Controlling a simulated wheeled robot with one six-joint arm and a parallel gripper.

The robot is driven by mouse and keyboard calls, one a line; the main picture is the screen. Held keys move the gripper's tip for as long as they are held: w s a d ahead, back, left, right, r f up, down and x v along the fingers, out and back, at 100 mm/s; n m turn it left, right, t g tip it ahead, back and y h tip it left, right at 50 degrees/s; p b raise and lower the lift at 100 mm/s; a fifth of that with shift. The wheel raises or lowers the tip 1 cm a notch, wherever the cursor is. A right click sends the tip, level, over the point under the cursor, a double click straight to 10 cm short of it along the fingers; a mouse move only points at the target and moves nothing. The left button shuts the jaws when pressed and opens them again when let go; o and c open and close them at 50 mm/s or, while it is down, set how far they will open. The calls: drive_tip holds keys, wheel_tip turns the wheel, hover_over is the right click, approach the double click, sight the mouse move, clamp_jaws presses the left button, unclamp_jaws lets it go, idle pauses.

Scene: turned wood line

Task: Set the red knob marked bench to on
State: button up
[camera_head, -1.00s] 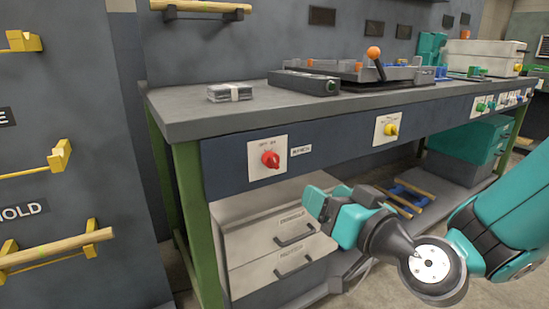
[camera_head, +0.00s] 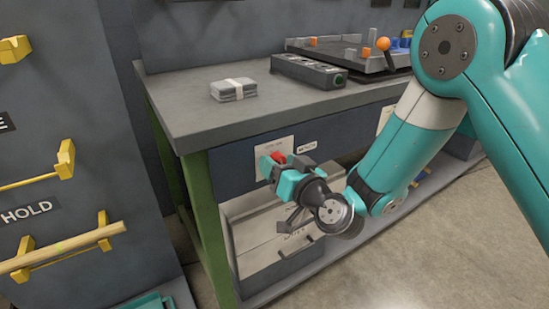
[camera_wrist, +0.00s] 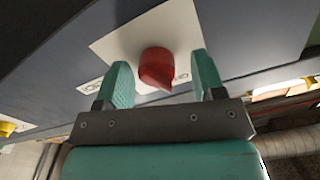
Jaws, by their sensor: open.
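The red knob (camera_wrist: 157,68) sits on a white plate (camera_wrist: 120,45) on the bench's front panel. In the wrist view it lies between the two teal fingers of my gripper (camera_wrist: 160,80), with a gap on each side. The fingers are open and I see no contact. In the head view the knob (camera_head: 278,157) shows just above my gripper (camera_head: 276,170), which partly covers it and the plate (camera_head: 272,147). The label (camera_head: 306,147) is to the right of the plate. The plate's markings are too small or hidden to read the setting.
The workbench top (camera_head: 190,110) carries a strapped grey bundle (camera_head: 233,89), a dark box (camera_head: 308,71) and a tray with an orange-balled lever (camera_head: 383,44). A drawer unit (camera_head: 260,240) stands below. A rack with a wooden rod (camera_head: 60,247) is at left.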

drive_tip(key=shift+d, duration=0.2)
drive_tip(key=c, duration=0.9)
drive_tip(key=shift+w, duration=0.1)
drive_tip(key=shift+m, duration=0.4)
drive_tip(key=m, duration=0.3)
drive_tip(key=shift+m, duration=2.6)
drive_tip(key=o, duration=0.9)
